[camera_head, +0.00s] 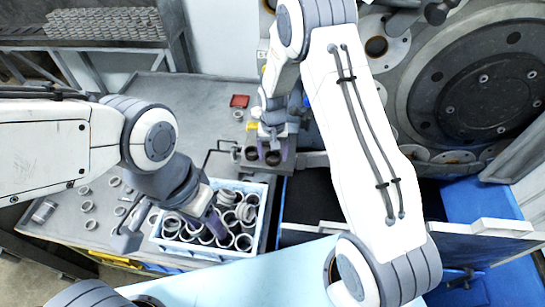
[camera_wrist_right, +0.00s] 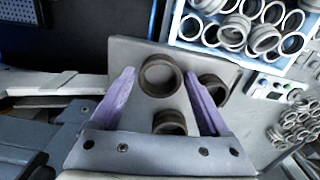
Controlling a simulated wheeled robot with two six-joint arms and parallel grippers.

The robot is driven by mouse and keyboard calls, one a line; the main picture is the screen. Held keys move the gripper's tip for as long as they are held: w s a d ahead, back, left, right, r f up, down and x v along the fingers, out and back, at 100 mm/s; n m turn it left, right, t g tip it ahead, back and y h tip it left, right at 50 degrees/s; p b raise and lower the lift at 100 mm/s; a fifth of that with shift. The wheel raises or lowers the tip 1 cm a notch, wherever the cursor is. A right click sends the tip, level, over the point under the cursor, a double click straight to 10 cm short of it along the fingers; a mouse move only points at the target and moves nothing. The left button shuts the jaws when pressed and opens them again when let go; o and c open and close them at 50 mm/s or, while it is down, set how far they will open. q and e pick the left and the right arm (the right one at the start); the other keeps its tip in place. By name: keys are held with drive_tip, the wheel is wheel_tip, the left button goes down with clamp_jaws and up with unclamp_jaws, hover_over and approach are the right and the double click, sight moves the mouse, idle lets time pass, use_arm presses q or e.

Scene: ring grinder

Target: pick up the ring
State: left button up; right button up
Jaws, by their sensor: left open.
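In the right wrist view, a dark ring (camera_wrist_right: 160,76) lies on a grey plate (camera_wrist_right: 130,50), between the purple fingertips of my right gripper (camera_wrist_right: 163,88), with gaps on both sides. A second ring (camera_wrist_right: 169,122) lies nearer the palm, and a third ring (camera_wrist_right: 213,88) is by the right-hand finger. In the head view, my right gripper (camera_head: 271,150) points down at this plate, with dark rings below it. My left gripper (camera_head: 172,226) is open over the left side of a light blue crate (camera_head: 205,252) full of rings (camera_head: 225,220). The left fingertips are partly hidden.
Loose rings (camera_head: 87,206) are scattered on the grey table left of the crate. A large round machine (camera_head: 485,85) stands at the right. The table behind the left arm is mostly clear.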

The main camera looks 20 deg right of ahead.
drive_tip(key=c, duration=1.2)
drive_tip(key=shift+r, duration=0.1)
drive_tip(key=shift+w+r+b, duration=0.1)
drive_tip(key=shift+r+b, duration=0.35)
wheel_tip(320, 180, up, 2)
drive_tip(key=shift+r+b, duration=0.25)
drive_tip(key=shift+b, duration=0.55)
drive_tip(key=s+d+r+b, duration=0.4)
drive_tip(key=s+d+r, duration=0.3)
drive_tip(key=s+d, duration=0.15)
drive_tip(key=s+a, duration=0.1)
drive_tip(key=s, duration=0.3)
drive_tip(key=s+a, duration=0.2)
drive_tip(key=s, duration=0.2)
drive_tip(key=s+a, duration=0.2)
drive_tip(key=s, duration=0.2)
drive_tip(key=shift+s+r, duration=0.1)
drive_tip(key=shift+r, duration=0.15)
